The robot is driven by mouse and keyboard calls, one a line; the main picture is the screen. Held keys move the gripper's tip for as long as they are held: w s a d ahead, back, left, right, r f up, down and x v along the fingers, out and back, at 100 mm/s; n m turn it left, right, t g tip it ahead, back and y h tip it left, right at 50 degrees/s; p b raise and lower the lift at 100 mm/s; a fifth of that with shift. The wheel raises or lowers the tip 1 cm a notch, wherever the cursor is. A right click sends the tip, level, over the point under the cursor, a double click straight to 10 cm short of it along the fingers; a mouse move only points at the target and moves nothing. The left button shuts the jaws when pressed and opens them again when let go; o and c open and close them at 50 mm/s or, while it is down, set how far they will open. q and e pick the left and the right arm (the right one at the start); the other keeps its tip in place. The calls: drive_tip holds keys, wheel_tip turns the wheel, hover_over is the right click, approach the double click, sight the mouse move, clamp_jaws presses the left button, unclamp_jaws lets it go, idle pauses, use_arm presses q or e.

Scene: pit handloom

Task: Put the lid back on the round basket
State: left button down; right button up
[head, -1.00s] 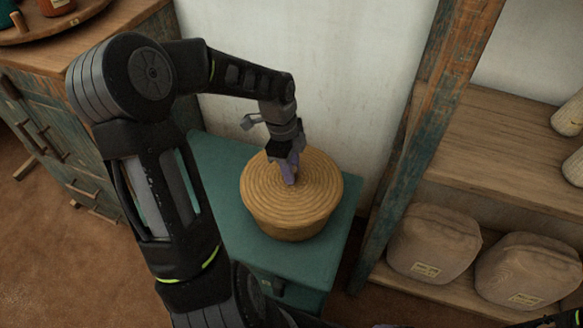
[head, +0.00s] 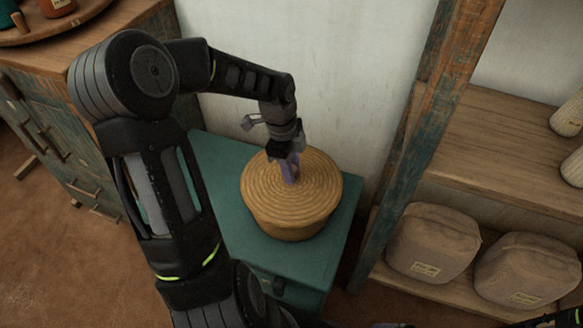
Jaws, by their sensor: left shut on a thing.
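The round basket (head: 291,229) is tan coiled work and stands on a small green cabinet. Its lid (head: 313,196), with coiled rings, lies over the top of the basket and looks about level; I see no clear gap between them. My left gripper (head: 291,174) points down at the middle of the lid, with its fingers shut on the lid at its centre. The fingers hide the part they grip. Of my right arm only small bits show at the bottom right edge, and its jaws cannot be made out.
The green cabinet top (head: 217,158) is otherwise bare. A wall (head: 335,85) is close behind it. A wooden post (head: 421,130) and shelf (head: 500,150) with wrapped bundles (head: 433,243) stand on the right. A wooden chest (head: 60,125) with a round tray is at left.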

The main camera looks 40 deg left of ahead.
use_arm(q)
drive_tip(key=shift+r, duration=0.1)
drive_tip(key=shift+f+p, duration=0.2)
drive_tip(key=shift+p, duration=0.15)
idle(1.0)
idle(0.5)
idle(0.4)
drive_tip(key=c, duration=0.6)
unclamp_jaws()
drive_tip(key=shift+o, duration=0.2)
drive_tip(key=shift+r+p, duration=0.1)
drive_tip(key=shift+p, duration=0.2)
drive_tip(key=shift+r+p, duration=3.3)
drive_tip(key=shift+r, duration=0.1)
